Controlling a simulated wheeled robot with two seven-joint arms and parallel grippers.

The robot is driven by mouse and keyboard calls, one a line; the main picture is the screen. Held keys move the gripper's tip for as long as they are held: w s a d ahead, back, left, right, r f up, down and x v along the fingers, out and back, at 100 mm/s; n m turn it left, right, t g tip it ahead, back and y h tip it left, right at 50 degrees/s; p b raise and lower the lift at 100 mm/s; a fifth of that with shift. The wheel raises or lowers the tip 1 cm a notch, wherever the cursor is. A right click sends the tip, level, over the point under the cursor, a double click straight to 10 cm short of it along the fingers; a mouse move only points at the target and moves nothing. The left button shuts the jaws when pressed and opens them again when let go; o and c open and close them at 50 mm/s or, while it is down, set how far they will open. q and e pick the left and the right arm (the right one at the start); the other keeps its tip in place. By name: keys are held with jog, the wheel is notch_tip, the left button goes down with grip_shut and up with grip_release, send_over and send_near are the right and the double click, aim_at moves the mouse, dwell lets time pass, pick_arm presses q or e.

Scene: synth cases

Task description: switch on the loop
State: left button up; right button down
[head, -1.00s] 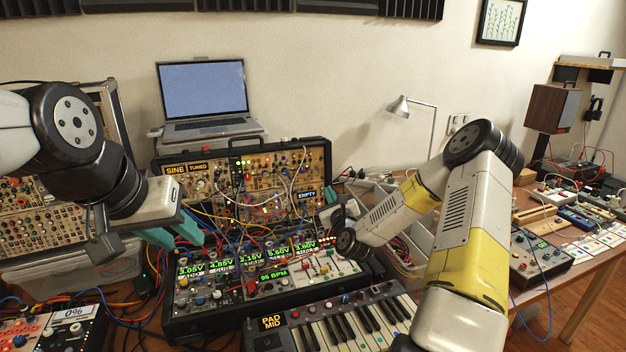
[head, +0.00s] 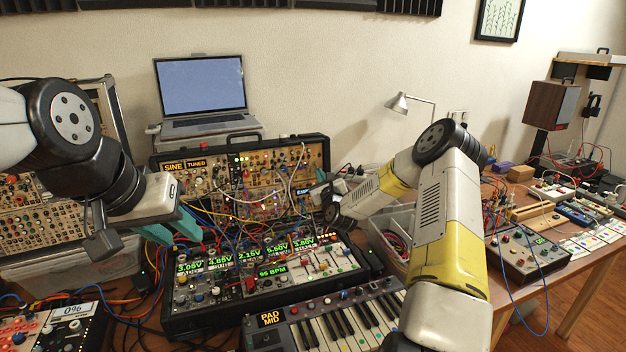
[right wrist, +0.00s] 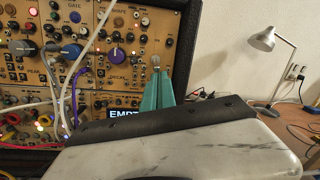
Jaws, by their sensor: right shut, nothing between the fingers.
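My right gripper (right wrist: 157,84) is shut, its two teal fingers together and empty. In the right wrist view the fingertips stand in front of the lower right of the tan modular panel (right wrist: 140,45). A small silver lever or knob (right wrist: 155,61) shows just above the tips; I cannot tell whether they touch it. A display reading EMPTY (right wrist: 122,114) is partly hidden by my gripper body. No label reading loop is legible. In the head view my right gripper (head: 316,184) is at the case's right side. My left gripper (head: 180,231) is open, its teal fingers apart, left of the case.
Patch cables (head: 235,205) hang across the modular case. A purple knob (right wrist: 116,54) and a blue knob (right wrist: 71,52) sit left of my right fingers. A keyboard (head: 335,325) is in front, a laptop (head: 201,95) behind, and a lamp (right wrist: 265,40) to the right.

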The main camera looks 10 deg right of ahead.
jog(key=shift+s+r+g, duration=0.15)
jog(key=shift+r+g, duration=0.25)
jog(key=shift+g, duration=0.5)
jog(key=g, duration=0.1)
jog(key=r+g, duration=0.1)
jog(key=g, duration=0.2)
jog(key=shift+s+r+n+h, duration=0.2)
jog(key=shift+r+n+h, duration=0.1)
jog(key=shift+r+h, duration=0.1)
jog(key=shift+r, duration=0.15)
dwell(0.3)
jog(key=shift+r, duration=0.65)
